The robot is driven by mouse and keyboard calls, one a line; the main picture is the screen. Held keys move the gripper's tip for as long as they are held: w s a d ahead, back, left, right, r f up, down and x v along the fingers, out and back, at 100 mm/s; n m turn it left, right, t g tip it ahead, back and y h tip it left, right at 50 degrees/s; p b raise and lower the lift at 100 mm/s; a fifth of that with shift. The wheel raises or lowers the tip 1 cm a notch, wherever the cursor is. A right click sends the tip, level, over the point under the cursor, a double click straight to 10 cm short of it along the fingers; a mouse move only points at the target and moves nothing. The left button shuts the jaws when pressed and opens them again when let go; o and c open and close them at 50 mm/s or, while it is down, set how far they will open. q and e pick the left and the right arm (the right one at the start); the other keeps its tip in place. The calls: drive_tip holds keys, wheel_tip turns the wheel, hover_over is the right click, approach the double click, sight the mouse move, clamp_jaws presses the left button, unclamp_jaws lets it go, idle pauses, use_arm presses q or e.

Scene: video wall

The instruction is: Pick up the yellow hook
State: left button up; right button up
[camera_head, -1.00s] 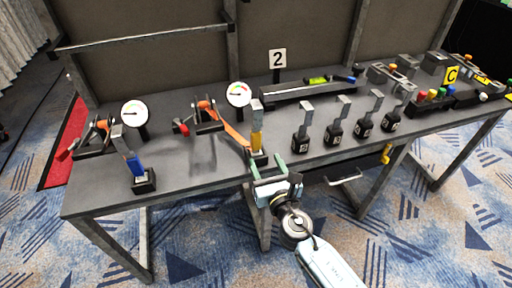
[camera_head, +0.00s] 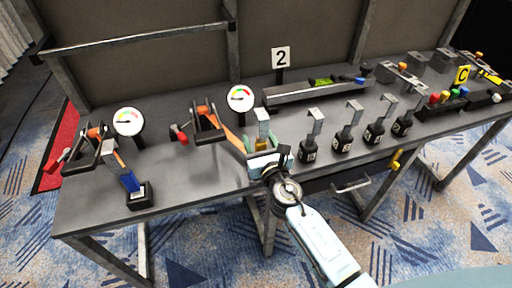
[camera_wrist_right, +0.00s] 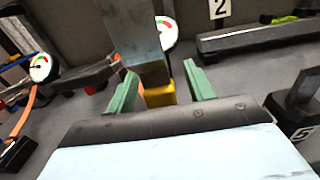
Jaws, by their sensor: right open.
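The yellow hook (camera_head: 262,142) stands upright at the table's front edge, with a grey metal upper part and a yellow lower part. In the right wrist view the yellow hook (camera_wrist_right: 158,95) rises between the two green fingers, its grey part nearest the camera. My right gripper (camera_head: 262,147) is open around the yellow part; it also shows in the right wrist view (camera_wrist_right: 160,90). Gaps show between the fingers and the yellow part. The hook's base is hidden behind my gripper. My left gripper is out of view.
A blue-handled hook (camera_head: 130,180) stands at the left. Several black-handled hooks, one of them close by (camera_head: 312,138), stand to the right. An orange strap and a ratchet (camera_head: 207,125) lie behind the yellow hook. A gauge (camera_head: 240,97) and a number 2 sign (camera_head: 280,58) stand behind.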

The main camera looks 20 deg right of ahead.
drive_tip(key=shift+w, duration=0.35)
drive_tip(key=shift+s, duration=0.2)
drive_tip(key=shift+c, duration=0.2)
drive_tip(key=c, duration=0.9)
drive_tip(key=shift+r, duration=0.1)
clamp_jaws()
